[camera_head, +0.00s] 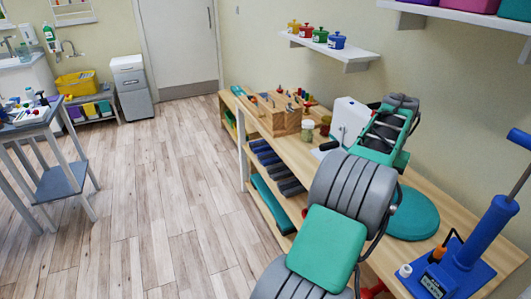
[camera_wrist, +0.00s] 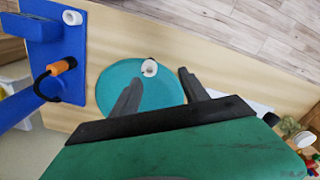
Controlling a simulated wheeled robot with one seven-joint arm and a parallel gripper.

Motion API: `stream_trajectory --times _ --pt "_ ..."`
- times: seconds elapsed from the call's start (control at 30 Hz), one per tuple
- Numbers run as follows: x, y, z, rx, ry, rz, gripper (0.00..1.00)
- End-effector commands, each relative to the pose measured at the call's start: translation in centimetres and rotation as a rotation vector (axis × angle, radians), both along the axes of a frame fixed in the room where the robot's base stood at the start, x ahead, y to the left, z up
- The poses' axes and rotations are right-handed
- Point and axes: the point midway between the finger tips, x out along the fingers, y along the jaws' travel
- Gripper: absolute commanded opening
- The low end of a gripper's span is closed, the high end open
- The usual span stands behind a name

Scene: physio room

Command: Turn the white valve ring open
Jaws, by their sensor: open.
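A teal round cushion (camera_wrist: 108,88) lies flat on the wooden bench and also shows in the head view (camera_head: 420,222). The height gap is unclear. A second white ring-shaped piece (camera_wrist: 72,17) is on the blue pump plate (camera_wrist: 70,80), and also shows in the head view (camera_head: 405,271).
The blue pump (camera_head: 485,230) with an orange-ended black hose (camera_wrist: 63,66) stands beside the cushion. A wooden block rack (camera_head: 278,122), small jars (camera_head: 307,130) and a white box (camera_head: 347,120) stand further along the bench. A wall shelf (camera_head: 330,48) holds coloured pots. Floor left of the bench is clear.

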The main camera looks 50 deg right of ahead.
Motion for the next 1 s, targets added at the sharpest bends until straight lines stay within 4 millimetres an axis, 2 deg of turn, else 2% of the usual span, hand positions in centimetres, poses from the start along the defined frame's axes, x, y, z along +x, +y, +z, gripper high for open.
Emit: stream_trajectory --times 0.03,0.47,1.0 --pt "1.1 0.4 0.9 -0.008 -0.002 0.022 0.53" --pt "9.2 4.9 4.6 -0.053 -0.013 0.192 0.53" --pt "17.7 13.1 8.8 -0.107 -0.039 0.417 0.53"
